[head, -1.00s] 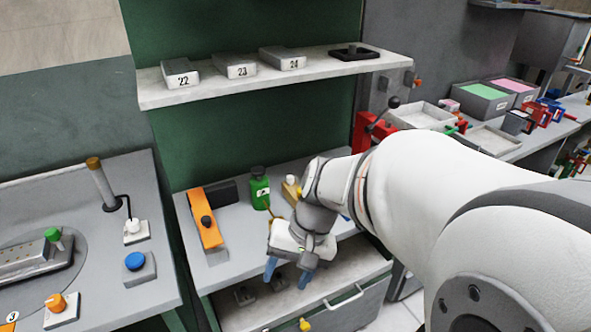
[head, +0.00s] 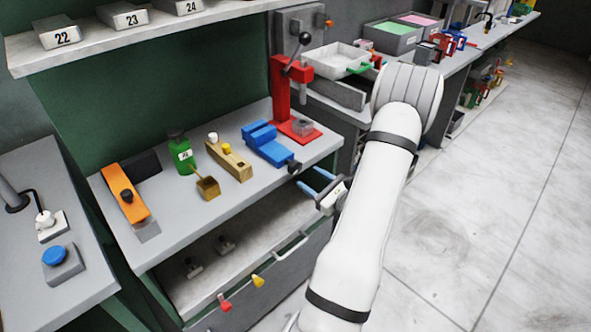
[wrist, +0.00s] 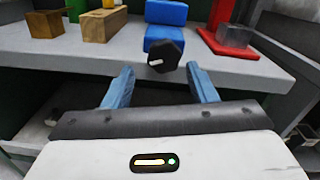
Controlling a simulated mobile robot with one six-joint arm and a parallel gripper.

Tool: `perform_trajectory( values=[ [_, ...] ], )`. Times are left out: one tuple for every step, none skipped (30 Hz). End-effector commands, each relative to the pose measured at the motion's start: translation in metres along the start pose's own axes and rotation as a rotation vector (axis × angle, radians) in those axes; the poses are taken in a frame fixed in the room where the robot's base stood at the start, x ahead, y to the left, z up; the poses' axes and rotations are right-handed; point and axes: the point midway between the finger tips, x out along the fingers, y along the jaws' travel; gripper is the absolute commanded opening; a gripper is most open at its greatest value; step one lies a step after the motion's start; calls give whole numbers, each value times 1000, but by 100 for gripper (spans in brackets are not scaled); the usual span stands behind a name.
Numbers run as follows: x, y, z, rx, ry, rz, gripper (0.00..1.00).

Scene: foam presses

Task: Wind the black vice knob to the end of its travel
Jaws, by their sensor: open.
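The blue vice (head: 268,145) sits on the grey bench, near its front edge. Its black knob (head: 293,167) faces the front edge. In the wrist view the knob (wrist: 166,56) is a dark faceted disc with a white mark pointing left, in front of the blue vice body (wrist: 165,25). My gripper (head: 314,180) is open and empty, just off the bench's front edge, with its blue fingers towards the knob. In the wrist view the fingers (wrist: 162,85) stand wide apart, one to each side below the knob, not touching it.
A red press (head: 283,95) stands right of the vice, with a grey block on its base. A wooden block (head: 230,160), a small wooden box (head: 208,187) and a green bottle (head: 181,153) stand to the left. An open shelf and a drawer handle (head: 290,247) lie below the bench top.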

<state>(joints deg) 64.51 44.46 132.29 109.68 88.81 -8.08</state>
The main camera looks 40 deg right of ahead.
Motion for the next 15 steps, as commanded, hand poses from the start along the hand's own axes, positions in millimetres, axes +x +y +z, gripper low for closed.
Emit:
perform_trajectory(
  values=[
    [0,-3,-3,5,1,-15,52],
    [2,-4,-4,6,2,-20,52],
    [5,-5,-4,6,1,-22,52],
    [9,-5,-3,6,1,-22,52],
    [13,-5,-3,6,1,-22,52],
    [20,-4,-2,6,1,-19,52],
    [25,-4,-2,6,1,-19,52],
    [30,-5,-2,5,1,-19,52],
    [37,-5,-2,6,2,-18,52],
    [42,-5,-3,7,2,-19,52],
    [47,-4,-3,7,2,-17,52],
    [53,-5,-3,6,2,-19,52],
    [57,-5,-3,5,2,-19,52],
    [60,-5,-3,5,2,-18,52],
    [64,-6,-3,5,2,-19,52]
  ],
)
